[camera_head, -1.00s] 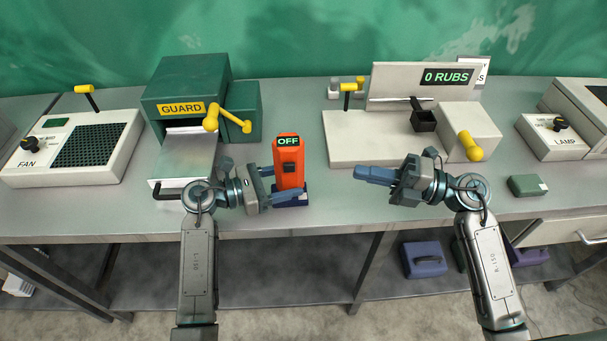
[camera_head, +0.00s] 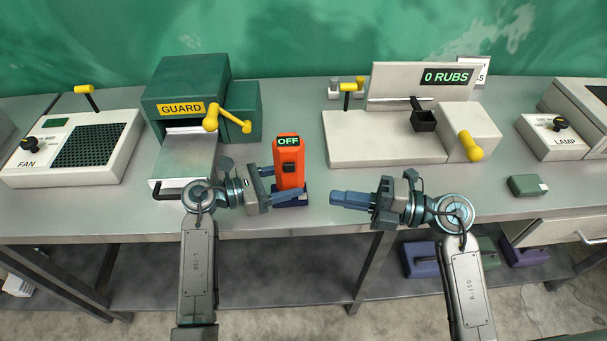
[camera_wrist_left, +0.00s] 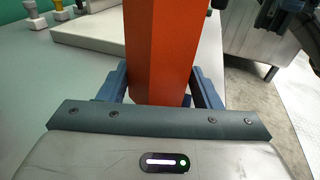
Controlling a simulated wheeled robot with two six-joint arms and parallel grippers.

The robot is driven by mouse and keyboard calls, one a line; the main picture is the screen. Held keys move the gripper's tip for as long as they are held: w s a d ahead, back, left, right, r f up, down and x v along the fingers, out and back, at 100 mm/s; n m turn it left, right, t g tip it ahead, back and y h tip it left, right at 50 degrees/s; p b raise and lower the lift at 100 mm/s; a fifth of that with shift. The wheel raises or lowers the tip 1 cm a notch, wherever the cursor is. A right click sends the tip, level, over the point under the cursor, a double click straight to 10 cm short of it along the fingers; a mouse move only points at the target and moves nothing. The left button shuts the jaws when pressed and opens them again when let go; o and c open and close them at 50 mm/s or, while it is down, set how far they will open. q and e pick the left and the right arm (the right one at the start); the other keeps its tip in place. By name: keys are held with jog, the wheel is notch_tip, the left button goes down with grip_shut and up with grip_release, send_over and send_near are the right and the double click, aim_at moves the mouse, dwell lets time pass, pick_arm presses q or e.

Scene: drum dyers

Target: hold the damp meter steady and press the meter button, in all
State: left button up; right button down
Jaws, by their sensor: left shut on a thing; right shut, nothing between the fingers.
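The orange damp meter (camera_head: 290,172) stands upright on the bench in a dark blue base, and its display reads OFF. A dark meter button (camera_head: 289,168) is on its front face below the display. My left gripper (camera_head: 283,186) is shut on the meter from the left, near its lower part. In the left wrist view the orange body (camera_wrist_left: 160,50) stands between the blue fingers. My right gripper (camera_head: 335,198) is shut and empty, to the right of the meter and apart from it, pointing left toward it.
A green guard machine (camera_head: 190,90) and a fan unit (camera_head: 75,148) stand at left. A rub tester (camera_head: 380,140) reading 0 RUBS stands behind my right gripper. A lamp unit (camera_head: 560,135) and a small green box (camera_head: 527,186) are at right. The bench (camera_head: 310,222) is clear near the front edge.

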jog(key=w+a, duration=0.6)
jog(key=a, duration=0.1)
jog(key=shift+a, duration=0.2)
dwell(0.4)
pick_arm(q)
jog(key=shift+o, duration=0.2)
pick_arm(e)
jog(key=shift+w, duration=0.9)
pick_arm(q)
jog(key=shift+c, duration=0.7)
pick_arm(e)
send_near(295, 169)
jog(key=s+d, duration=0.2)
jog(key=s, duration=0.2)
pick_arm(q)
jog(key=shift+c, duration=0.2)
pick_arm(e)
jog(key=shift+a, duration=0.2)
